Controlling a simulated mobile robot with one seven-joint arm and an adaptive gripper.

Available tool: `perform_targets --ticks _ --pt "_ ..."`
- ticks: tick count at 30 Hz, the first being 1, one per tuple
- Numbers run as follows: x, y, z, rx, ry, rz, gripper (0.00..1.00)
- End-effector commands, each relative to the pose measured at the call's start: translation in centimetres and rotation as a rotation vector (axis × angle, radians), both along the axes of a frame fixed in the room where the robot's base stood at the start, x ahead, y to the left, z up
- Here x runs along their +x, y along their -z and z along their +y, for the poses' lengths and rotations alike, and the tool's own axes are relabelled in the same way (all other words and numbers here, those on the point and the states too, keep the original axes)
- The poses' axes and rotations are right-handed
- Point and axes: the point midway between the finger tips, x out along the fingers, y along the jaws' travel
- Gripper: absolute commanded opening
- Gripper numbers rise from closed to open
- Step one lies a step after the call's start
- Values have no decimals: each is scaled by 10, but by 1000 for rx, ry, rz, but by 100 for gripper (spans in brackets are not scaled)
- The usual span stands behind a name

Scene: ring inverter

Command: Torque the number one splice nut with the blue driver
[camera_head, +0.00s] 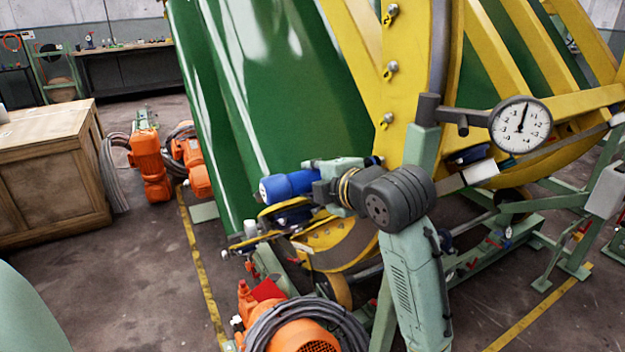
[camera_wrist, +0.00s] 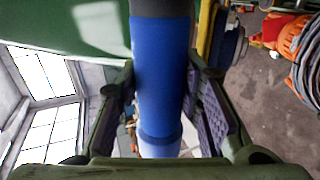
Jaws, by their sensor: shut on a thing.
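The blue driver (camera_head: 288,186) lies across my gripper (camera_head: 322,186), low in front of the green ring inverter body. In the wrist view the blue driver (camera_wrist: 160,70) runs between both finger pads of my gripper (camera_wrist: 160,95), which is shut on it. Several silver nuts or bolts sit down the yellow splice flange, such as the top one (camera_head: 391,11), the middle one (camera_head: 391,67) and the lower one (camera_head: 387,120). They are up and right of the driver, apart from it. I cannot read which is number one. The driver's working tip is not clear.
A dial gauge (camera_head: 520,126) stands out right of the flange. Below are an orange motor (camera_head: 300,335) with coiled grey hose and green floor frames. A wooden crate (camera_head: 50,180) is at left. Open floor (camera_head: 140,270) lies between crate and machine.

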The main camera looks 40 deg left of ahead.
Motion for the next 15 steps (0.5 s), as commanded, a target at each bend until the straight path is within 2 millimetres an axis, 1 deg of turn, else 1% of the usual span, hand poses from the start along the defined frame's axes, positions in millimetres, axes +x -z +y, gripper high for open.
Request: perform_targets --ticks 15 --pt "6 -2 -3 4 1 -3 0"
